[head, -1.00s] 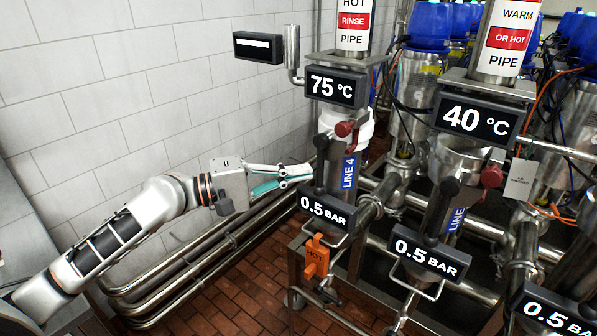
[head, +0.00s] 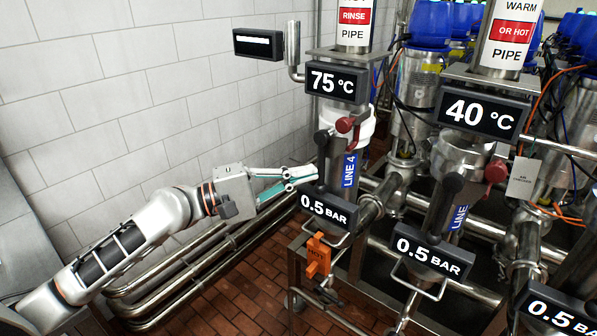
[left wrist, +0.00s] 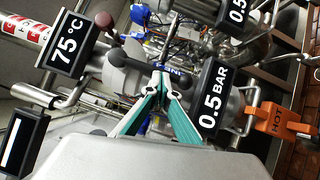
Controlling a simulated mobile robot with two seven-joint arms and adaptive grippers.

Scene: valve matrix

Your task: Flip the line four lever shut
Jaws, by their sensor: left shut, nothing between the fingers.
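The line four pipe carries a blue LINE 4 label (head: 349,170). A black lever with a rounded end (head: 321,138) stands beside it, and a dark red knob (head: 345,124) sits just to its right. In the left wrist view the black lever (left wrist: 117,58) runs toward the fingertips, with the red knob (left wrist: 104,19) above it. My left gripper (head: 315,172) is shut and empty, its tips close to the lever's lower part. It also shows in the left wrist view (left wrist: 162,74). Whether the tips touch the lever I cannot tell. My right gripper is not in view.
A 75 °C display (head: 336,84) hangs above the lever and a 0.5 BAR display (head: 326,211) below it. An orange HOT tag (head: 318,257) hangs lower. A neighbouring valve line with a 40 °C display (head: 478,113) stands to the right. Floor pipes run below my arm.

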